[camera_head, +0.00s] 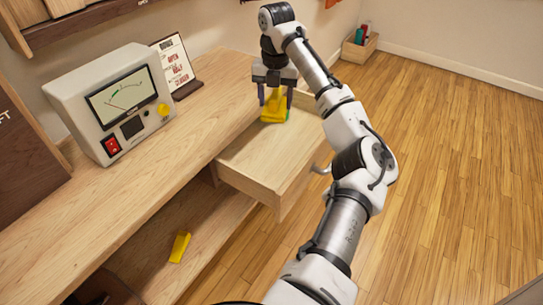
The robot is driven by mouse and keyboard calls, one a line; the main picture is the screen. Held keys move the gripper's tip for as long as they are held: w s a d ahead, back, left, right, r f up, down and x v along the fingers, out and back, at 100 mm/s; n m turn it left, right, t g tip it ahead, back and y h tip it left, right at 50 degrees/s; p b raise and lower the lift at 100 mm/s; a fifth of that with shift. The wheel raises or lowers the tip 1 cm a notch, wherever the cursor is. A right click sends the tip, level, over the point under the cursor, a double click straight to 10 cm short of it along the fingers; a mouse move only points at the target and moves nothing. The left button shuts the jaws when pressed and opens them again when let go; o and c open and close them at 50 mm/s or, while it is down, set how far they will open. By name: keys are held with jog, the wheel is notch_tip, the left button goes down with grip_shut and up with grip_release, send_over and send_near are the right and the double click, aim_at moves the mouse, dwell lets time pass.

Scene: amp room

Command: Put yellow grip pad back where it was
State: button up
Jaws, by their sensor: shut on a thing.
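My gripper (275,99) points down over the far end of an open wooden drawer (262,172). It is shut on a yellow piece (275,105), which looks like the yellow grip pad. The piece is low at the drawer, with a small green edge at its lower right. I cannot tell whether it touches the drawer floor, or whether a second yellow piece lies under it. Another yellow piece (180,247) lies on the lower shelf (205,226), below the bench top and left of the drawer.
A grey meter box (118,103) with a red switch and yellow knob stands on the bench top (125,180). A small sign (174,62) stands behind it. The drawer juts out over the wooden floor (450,150). A small wooden box (359,47) sits by the far wall.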

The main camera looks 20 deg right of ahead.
notch_tip(320, 180, down, 19)
jog(key=shift+s+f, duration=0.1)
jog(key=shift+f, duration=0.1)
dwell(0.3)
jog(key=shift+f, duration=0.1)
jog(key=o, duration=0.9)
notch_tip(320, 180, up, 12)
jog(key=shift+r+b, duration=0.1)
jog(key=shift+b, duration=0.3)
